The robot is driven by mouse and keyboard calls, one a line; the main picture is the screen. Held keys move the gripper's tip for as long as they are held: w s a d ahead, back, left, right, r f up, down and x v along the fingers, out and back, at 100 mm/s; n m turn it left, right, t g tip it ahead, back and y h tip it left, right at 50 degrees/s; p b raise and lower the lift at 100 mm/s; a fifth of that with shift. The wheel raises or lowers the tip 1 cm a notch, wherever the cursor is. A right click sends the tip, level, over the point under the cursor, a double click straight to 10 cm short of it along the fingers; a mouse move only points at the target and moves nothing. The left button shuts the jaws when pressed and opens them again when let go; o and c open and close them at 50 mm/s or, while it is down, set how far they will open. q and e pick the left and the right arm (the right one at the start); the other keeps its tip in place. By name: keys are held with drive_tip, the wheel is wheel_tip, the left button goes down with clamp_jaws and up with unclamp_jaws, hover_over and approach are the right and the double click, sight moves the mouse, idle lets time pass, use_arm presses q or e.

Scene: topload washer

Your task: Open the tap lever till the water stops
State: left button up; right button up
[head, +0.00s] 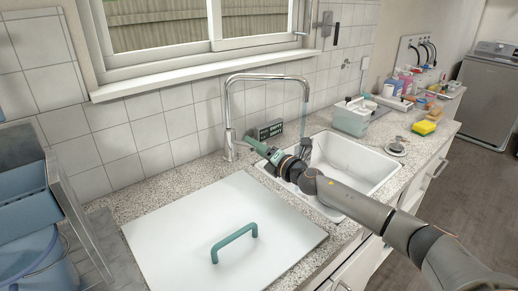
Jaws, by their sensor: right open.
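The chrome tap (229,115) stands on the counter behind the sink's left end, its tall spout arching right over the white sink (345,158). A faint bluish stream of water (304,118) drops from the spout end toward the sink. My right gripper (252,143) is open, reaching in from the right across the sink, with its tip close to the right side of the tap's base. The small lever is hard to make out there, and I cannot tell whether the gripper touches it. My left gripper is out of view.
A white board (190,240) with a teal handle (234,243) covers the front left counter. A caddy (352,117), a yellow sponge (424,127) and bottles sit to the right. The washer (487,95) stands far right.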

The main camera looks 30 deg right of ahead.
drive_tip(key=shift+s+d+f, duration=0.1)
drive_tip(key=shift+s+f, duration=0.05)
drive_tip(key=shift+s, duration=0.4)
use_arm(q)
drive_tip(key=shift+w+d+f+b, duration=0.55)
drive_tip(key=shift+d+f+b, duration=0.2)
drive_tip(key=shift+b, duration=0.75)
use_arm(e)
drive_tip(key=s+d, duration=0.1)
drive_tip(key=s, duration=1)
drive_tip(key=shift+d, duration=0.25)
drive_tip(key=shift+s+r, duration=0.1)
drive_tip(key=shift+r, duration=0.1)
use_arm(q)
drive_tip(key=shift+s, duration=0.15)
